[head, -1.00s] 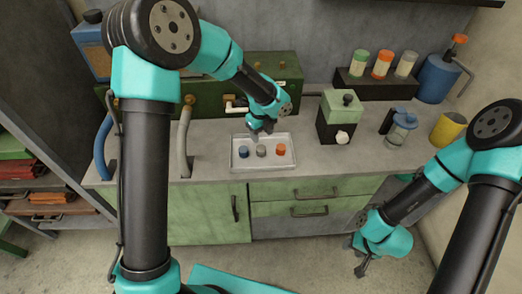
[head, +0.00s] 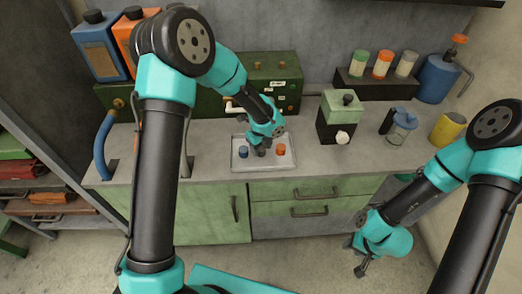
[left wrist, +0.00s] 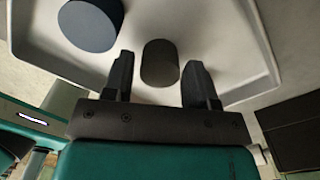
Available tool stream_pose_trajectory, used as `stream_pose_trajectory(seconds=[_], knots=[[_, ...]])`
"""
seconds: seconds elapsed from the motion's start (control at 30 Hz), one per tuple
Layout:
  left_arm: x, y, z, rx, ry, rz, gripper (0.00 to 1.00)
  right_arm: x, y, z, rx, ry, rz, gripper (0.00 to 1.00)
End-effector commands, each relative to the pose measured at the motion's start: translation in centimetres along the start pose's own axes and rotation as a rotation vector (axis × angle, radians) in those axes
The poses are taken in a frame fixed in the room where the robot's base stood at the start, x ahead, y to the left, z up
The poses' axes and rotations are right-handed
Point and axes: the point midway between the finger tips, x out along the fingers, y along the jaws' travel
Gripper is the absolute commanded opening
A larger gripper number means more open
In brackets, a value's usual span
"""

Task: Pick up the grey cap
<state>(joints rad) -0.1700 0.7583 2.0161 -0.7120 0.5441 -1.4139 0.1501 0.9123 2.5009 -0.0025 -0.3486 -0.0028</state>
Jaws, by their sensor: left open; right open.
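The grey cap (left wrist: 160,62) stands on the white tray (left wrist: 235,45) in the left wrist view. My left gripper (left wrist: 160,78) is open, with one finger on each side of the grey cap and a gap to each. In the head view my left gripper (head: 261,150) is over the middle of the tray (head: 246,166) and hides the grey cap. A blue cap (head: 243,154) is left of it and an orange cap (head: 281,150) right of it. The blue cap (left wrist: 90,22) also shows in the left wrist view. My right gripper (head: 356,256) is open, low in front of the cabinet.
A green and black box (head: 338,118) stands right of the tray, with a glass jar (head: 402,128) and a yellow mug (head: 448,129) further right. Grey and blue curved handles stand at the left. Counter right of the tray is partly clear.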

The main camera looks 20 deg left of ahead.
Motion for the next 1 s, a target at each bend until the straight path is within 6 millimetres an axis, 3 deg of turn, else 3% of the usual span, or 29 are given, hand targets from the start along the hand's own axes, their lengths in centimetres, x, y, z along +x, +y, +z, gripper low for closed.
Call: stream_pose_trajectory(seconds=[0.13,0.6,1.0], knots=[[1.13,-0.01,-0.02,0.001,0.001,-0.001,0.52,0.00,0.00,0.00,0.000,0.000,0.000,0.43],[1.16,-0.02,-0.03,0.000,0.000,-0.001,0.52,0.00,0.00,0.00,0.000,0.000,0.000,0.43],[1.15,-0.02,-0.02,0.000,0.000,-0.001,0.16,0.00,0.00,0.00,0.000,0.000,0.000,0.43]])
